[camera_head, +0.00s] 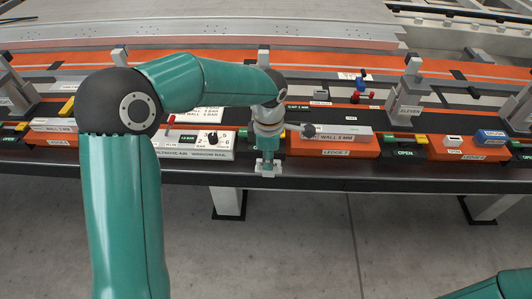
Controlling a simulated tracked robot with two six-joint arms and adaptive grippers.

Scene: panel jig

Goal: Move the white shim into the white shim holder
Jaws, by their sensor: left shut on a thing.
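My left gripper (267,163) points down at the table's front edge, between the window-rail panel and LEDGE 7. It is shut on a small white piece (267,171) that looks like the white shim; the fingers hide part of it. A small white block with a dark slot (453,140) stands on the orange LEDGE 8 (437,153) at the right; I cannot tell whether it is the white shim holder. My right gripper is out of view; only a teal part of my right arm shows at the bottom right.
Orange LEDGE 7 (335,148), with a grey bar (344,132), lies right of my gripper. A dark knob (308,130) is near its left end. A white control panel (193,146) lies left. A blue block (490,137) sits on LEDGE 8. Grey posts (409,92) stand behind.

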